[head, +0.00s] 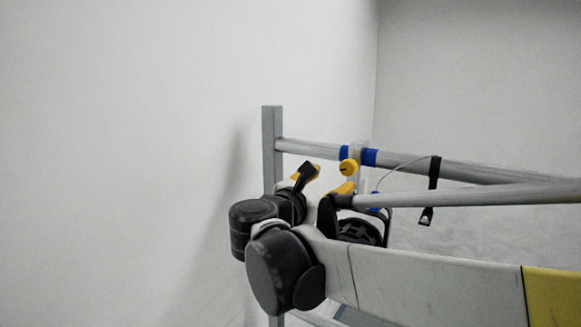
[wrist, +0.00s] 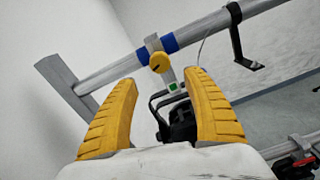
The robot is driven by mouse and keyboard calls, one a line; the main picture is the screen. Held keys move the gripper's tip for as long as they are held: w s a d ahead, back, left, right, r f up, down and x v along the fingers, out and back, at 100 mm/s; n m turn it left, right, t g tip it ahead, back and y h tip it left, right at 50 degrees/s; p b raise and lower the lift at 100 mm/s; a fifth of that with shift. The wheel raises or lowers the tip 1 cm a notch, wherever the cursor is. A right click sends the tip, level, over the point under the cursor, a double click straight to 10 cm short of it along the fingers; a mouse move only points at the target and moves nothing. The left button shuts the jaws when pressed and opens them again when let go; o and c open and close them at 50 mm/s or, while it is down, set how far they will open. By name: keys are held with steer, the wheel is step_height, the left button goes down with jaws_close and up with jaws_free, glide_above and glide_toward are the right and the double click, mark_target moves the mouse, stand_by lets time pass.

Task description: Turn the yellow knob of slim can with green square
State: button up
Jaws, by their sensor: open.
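The yellow knob (head: 348,167) is on a clamp on the upper metal bar, between two blue bands, in the head view. In the wrist view the knob (wrist: 159,62) shows above the gap between my fingers. Below it hangs the black slim can (wrist: 181,122), with a small green square (wrist: 173,87) on its bracket; my right finger hides part of the can. My gripper (wrist: 163,77) is open and empty, its yellow fingers on either side of the view, apart from the knob. In the head view my gripper (head: 324,181) is close to the knob, partly hidden by my arm.
The metal bar (wrist: 103,72) runs from an upright post (head: 271,150) at the left. A black strap (head: 434,173) and a thin cable hang right of the knob. Another red and black fixture (wrist: 297,165) shows at lower right in the wrist view. White walls stand behind.

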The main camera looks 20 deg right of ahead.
mark_target(346, 170)
steer(key=p+x, duration=0.1)
steer(key=x, duration=0.9)
steer(key=shift+w+d, duration=0.2)
steer(key=shift+d, duration=0.05)
steer(key=c, duration=1.2)
